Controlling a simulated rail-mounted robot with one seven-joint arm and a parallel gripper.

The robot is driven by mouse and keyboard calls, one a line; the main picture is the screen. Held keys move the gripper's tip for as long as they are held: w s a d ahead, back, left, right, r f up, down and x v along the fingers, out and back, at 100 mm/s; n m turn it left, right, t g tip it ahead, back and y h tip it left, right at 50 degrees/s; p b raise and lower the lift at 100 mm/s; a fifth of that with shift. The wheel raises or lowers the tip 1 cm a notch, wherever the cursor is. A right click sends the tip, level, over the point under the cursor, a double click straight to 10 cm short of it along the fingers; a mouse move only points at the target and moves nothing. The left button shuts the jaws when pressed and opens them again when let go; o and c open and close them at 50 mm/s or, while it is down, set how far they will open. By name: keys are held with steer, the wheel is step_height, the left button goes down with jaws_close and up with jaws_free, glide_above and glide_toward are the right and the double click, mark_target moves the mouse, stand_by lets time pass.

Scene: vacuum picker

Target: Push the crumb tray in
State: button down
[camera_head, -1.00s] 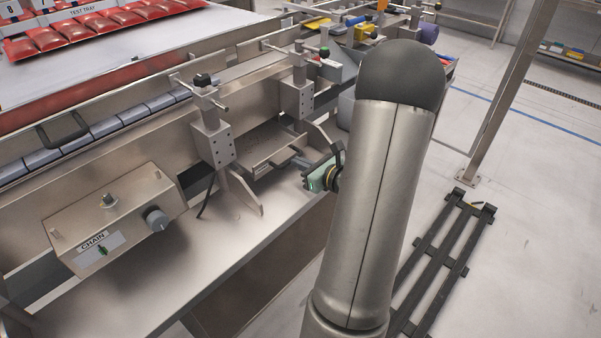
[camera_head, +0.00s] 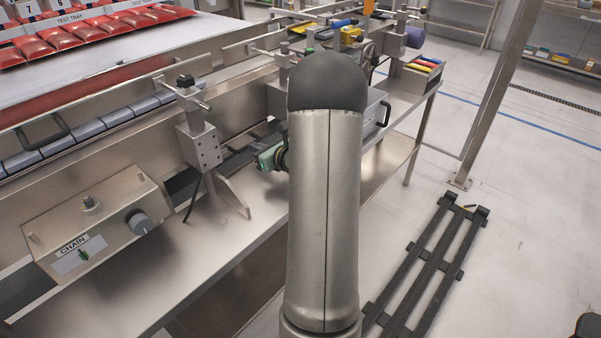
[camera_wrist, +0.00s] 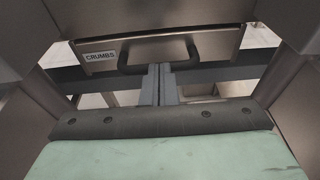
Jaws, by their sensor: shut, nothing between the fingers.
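The crumb tray (camera_wrist: 215,44) shows its metal front across the top of the wrist view, with a "CRUMBS" label (camera_wrist: 100,56) at its left and a dark loop handle (camera_wrist: 125,57). My gripper (camera_wrist: 160,70) is shut and empty. Its fingertips overlap the lower bar of the handle near the middle of the tray front. I cannot tell whether they touch it. In the head view my gripper's green body (camera_head: 270,159) is at the machine's side, right of a metal post. The fingertips are hidden there, and I cannot clearly make out the tray.
The metal post (camera_head: 201,147) and the "CHAIN" control box (camera_head: 100,225) stand left of my gripper. A grey box with a handle (camera_head: 373,122) is right of my arm. A dark slatted rack (camera_head: 425,265) lies on the floor at right.

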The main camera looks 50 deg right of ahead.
steer(key=shift+w+a+r, duration=0.1)
steer(key=shift+w+r, duration=0.2)
steer(key=v, duration=1.4)
steer(key=shift+s+f+p, duration=0.25)
steer(key=shift+s+p, duration=0.05)
steer(key=shift+p, duration=0.15)
